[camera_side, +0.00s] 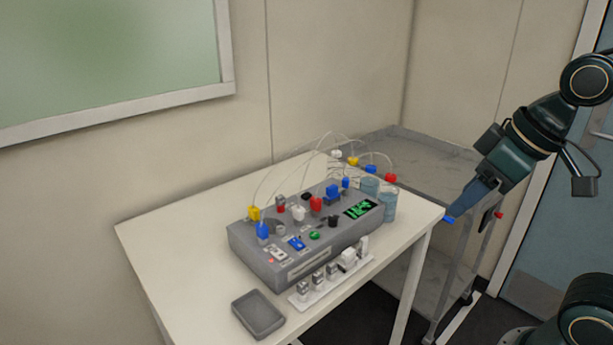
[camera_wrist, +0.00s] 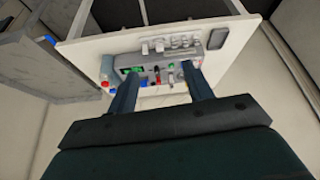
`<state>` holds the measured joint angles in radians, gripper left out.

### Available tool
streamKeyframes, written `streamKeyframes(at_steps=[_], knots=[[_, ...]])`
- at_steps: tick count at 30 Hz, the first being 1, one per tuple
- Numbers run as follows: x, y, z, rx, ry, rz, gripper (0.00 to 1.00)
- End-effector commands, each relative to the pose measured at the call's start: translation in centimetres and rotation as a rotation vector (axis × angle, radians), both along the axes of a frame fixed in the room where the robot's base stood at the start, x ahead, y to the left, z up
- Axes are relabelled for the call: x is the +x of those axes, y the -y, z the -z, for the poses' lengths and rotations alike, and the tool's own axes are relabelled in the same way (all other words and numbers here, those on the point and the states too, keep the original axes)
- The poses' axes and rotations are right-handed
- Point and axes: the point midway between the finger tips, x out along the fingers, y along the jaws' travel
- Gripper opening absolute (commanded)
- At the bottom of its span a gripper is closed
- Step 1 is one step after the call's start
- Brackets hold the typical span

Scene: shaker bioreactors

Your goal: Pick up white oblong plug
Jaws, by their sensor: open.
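A larger white block-like plug (camera_side: 348,258) is near the strip's right end. Another white plug (camera_side: 298,214) sits on top of the device among coloured ones. I cannot tell for certain which is the oblong one. In the wrist view the row of pale plugs (camera_wrist: 160,45) lies beyond the device, small and blurred. My gripper (camera_side: 474,217) is open and empty, to the right of the table and apart from everything. Its fingers also show in the wrist view (camera_wrist: 162,76), partly covering the device.
A shallow dark grey tray (camera_side: 258,314) lies near the front table edge. Blue-grey jars (camera_side: 388,207) with coloured caps and thin looping tubes stand by the device's right end. A grey cart (camera_side: 430,160) stands behind the table. The table's left part (camera_side: 170,240) is clear.

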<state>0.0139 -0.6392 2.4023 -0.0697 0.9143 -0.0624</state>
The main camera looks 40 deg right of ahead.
Motion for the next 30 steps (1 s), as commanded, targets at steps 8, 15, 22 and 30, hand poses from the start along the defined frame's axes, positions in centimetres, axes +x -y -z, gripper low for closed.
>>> streamKeyframes(at_steps=[8,15,22,30], knots=[[5.7,-1.4,-2.1,-0.024,-0.045,-0.200,0.51],[10.9,-2.3,-2.9,-0.040,-0.075,-0.383,0.51],[15.9,-2.9,-2.7,-0.051,-0.096,-0.562,0.51],[21.6,-3.0,-1.1,-0.058,-0.110,-0.773,0.51]])
